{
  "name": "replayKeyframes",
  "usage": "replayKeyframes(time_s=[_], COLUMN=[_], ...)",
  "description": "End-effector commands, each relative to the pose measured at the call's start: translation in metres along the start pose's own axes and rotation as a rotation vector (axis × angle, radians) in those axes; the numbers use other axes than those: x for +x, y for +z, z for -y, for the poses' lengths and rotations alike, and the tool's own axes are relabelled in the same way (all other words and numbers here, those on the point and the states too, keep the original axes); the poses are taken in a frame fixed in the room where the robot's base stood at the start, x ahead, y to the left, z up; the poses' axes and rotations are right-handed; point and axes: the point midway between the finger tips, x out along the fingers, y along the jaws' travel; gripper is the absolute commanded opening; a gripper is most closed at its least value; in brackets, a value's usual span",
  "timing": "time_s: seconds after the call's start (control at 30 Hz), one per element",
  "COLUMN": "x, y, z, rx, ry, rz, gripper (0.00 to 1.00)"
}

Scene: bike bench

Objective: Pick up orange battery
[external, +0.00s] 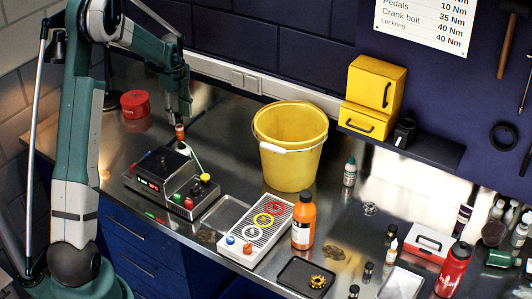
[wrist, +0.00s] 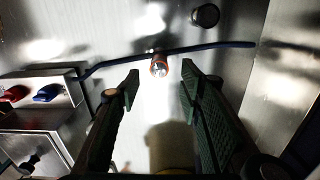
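The orange battery (external: 180,132) is a small upright cylinder behind the charger box, just below my gripper (external: 179,114). In the wrist view I see the battery (wrist: 159,65) nearly end-on, with an orange rim and a bright metal top. My gripper (wrist: 158,80) is open, one green-padded finger on each side of the picture. The battery appears between the fingertips and slightly beyond them, with visible gaps on both sides. No contact shows. The battery's lower part is hard to make out.
A blue cable (wrist: 205,47) runs right behind the battery. A dark cylinder (wrist: 206,15) stands beyond it. A red tin (external: 135,104) is to the left, a yellow bucket (external: 290,150) to the right.

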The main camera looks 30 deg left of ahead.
Motion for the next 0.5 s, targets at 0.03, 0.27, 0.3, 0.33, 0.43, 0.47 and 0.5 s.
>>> replayKeyframes(time_s=[0.03, 0.27, 0.3, 0.33, 0.43, 0.47, 0.5], x=[0.001, 0.016, 0.019, 0.021, 0.025, 0.026, 0.026], y=[0.0, 0.0, 0.0, 0.0, 0.0, 0.0, 0.0], z=[0.0, 0.001, 0.001, 0.0, 0.0, 0.0, 0.0], rx=[0.0, -0.001, -0.001, -0.001, -0.001, -0.001, -0.001], ry=[0.0, 0.0, 0.0, 0.0, 0.0, 0.0, 0.0], rz=[0.0, 0.0, 0.0, 0.0, 0.0, 0.0, 0.0], gripper=[0.37, 0.37, 0.37, 0.37, 0.37, 0.37, 0.37])
